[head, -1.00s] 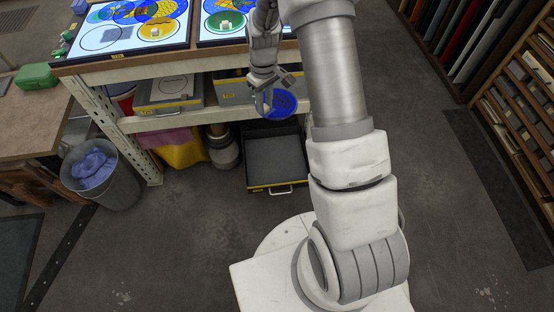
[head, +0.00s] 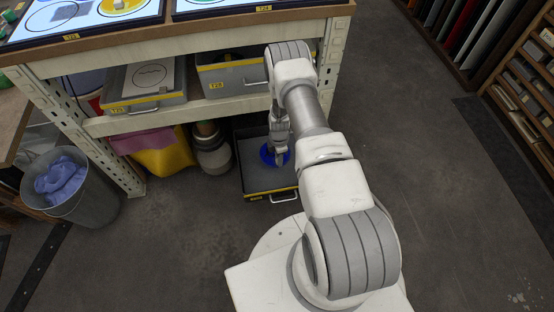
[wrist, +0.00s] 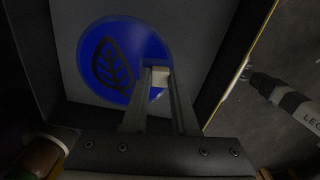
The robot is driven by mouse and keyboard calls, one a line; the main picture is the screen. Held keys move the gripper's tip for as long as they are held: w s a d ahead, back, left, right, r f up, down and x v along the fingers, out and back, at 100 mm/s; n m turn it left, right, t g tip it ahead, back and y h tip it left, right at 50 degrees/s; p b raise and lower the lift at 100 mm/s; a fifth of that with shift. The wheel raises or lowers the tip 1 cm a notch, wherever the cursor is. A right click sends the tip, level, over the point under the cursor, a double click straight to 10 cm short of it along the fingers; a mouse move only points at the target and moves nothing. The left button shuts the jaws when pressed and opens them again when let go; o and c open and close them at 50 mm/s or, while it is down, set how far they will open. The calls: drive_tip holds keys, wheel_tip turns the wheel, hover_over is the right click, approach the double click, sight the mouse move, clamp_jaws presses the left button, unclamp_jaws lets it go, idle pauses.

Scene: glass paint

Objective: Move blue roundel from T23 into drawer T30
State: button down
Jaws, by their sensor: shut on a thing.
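The blue roundel (head: 268,155) is a round blue disc, low inside the open drawer (head: 262,182). In the wrist view the roundel (wrist: 112,60) shows a dark leaf pattern and lies flat over the grey drawer floor (wrist: 70,22). I cannot tell whether it touches the floor. My gripper (head: 280,158) points down into the drawer. In the wrist view my gripper (wrist: 158,78) is shut on a small pale block-like knob (wrist: 160,76) at the roundel's edge. The drawer's label is too small to read.
The shelf unit's beam (head: 180,115) runs above the drawer. A grey drawer (head: 232,78) and another with a circle on it (head: 145,85) sit on the shelf. A jar (head: 211,152) stands left of the open drawer. A bin (head: 70,188) is further left.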

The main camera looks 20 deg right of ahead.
drive_tip(key=shift+f+b, duration=1.5)
drive_tip(key=shift+f, duration=1.3)
drive_tip(key=shift+d+f+b, duration=0.1)
drive_tip(key=shift+f+b, duration=0.45)
drive_tip(key=shift+b, duration=0.95)
drive_tip(key=c, duration=0.6)
unclamp_jaws()
drive_tip(key=shift+r, duration=0.1)
wheel_tip(320, 180, up, 17)
drive_tip(key=p, duration=0.6)
drive_tip(key=shift+r, duration=0.15)
